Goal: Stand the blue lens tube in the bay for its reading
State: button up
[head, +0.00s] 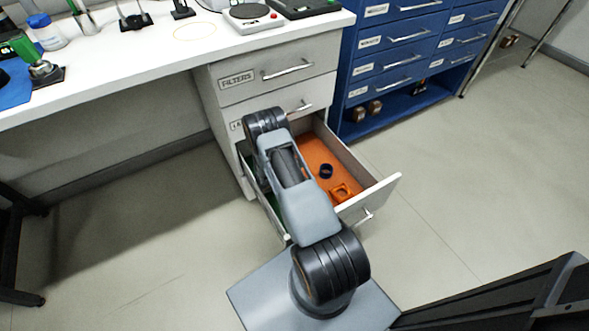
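A small dark blue ring-like piece (326,171), perhaps the blue lens tube seen from above, is on the orange lining (316,148) of the open bottom drawer (384,194). My arm reaches over the drawer and hides its left part. My gripper cannot be made out; it seems to be behind my own arm. I cannot tell which thing is the bay. A thin yellowish ring outline (195,31) is marked on the white bench top.
An orange square piece (341,192) lies in the drawer near its front. A white device with a round plate (250,14) stands on the bench (130,62). A blue drawer cabinet (405,60) stands to the right. The floor (450,190) right of the drawer is clear.

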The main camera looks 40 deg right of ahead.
jog(key=s+a+r+m+g+y, duration=0.1)
jog(key=a+r+m+y, duration=0.3)
jog(key=r, duration=0.7)
jog(key=s+a+r+m+g+y, duration=0.1)
jog(key=a+r+m, duration=0.45)
jog(key=r, duration=0.55)
jog(key=s+a+r+m+t+y, duration=0.6)
jog(key=s+a+r, duration=0.4)
jog(key=a+r, duration=0.3)
jog(key=shift+s+a+m+y, duration=0.35)
jog(key=shift+a+m+y, duration=0.3)
jog(key=shift+a+y, duration=0.4)
jog(key=shift+d, duration=0.15)
